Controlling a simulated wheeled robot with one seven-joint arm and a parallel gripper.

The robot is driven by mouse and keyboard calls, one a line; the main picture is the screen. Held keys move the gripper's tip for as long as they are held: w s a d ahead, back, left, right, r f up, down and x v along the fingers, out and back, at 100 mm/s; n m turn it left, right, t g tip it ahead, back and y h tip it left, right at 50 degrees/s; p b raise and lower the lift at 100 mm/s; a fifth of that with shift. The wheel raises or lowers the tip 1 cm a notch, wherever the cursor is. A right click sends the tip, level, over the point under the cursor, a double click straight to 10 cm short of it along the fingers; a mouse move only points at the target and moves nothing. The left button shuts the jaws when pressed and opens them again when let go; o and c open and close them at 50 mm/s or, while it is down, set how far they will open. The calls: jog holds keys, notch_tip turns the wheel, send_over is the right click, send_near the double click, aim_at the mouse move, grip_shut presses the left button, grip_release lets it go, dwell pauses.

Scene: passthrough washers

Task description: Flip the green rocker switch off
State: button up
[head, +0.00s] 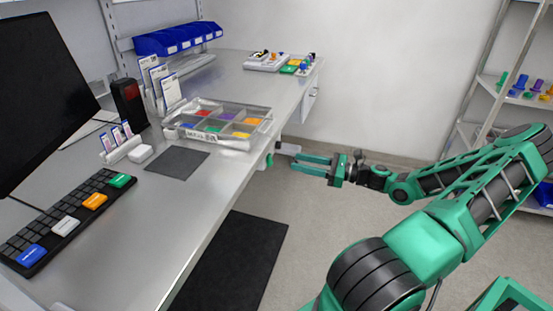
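My gripper (294,162) is off the table's right edge, its two green fingers pointing left with a gap between them. It is open, and I see nothing between the fingers. A small green part (269,160) hangs just below the table edge, left of the fingertips and apart from them. A small grey-white box (288,148) sits by the edge just behind the fingertips. At this size I cannot tell whether the green part is the rocker switch, or which way any rocker is tipped.
A clear compartment tray (251,143) with coloured pieces stands on the table (210,190) near its edge. Boards with coloured parts (290,65) are at the far end. A keyboard (66,218) and monitor (40,100) are left. Open floor (330,215) lies below my gripper.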

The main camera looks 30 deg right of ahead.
aim_at(270, 156)
jog(key=x, duration=0.9)
jog(key=shift+w+a, duration=0.15)
jog(key=shift+a, duration=0.05)
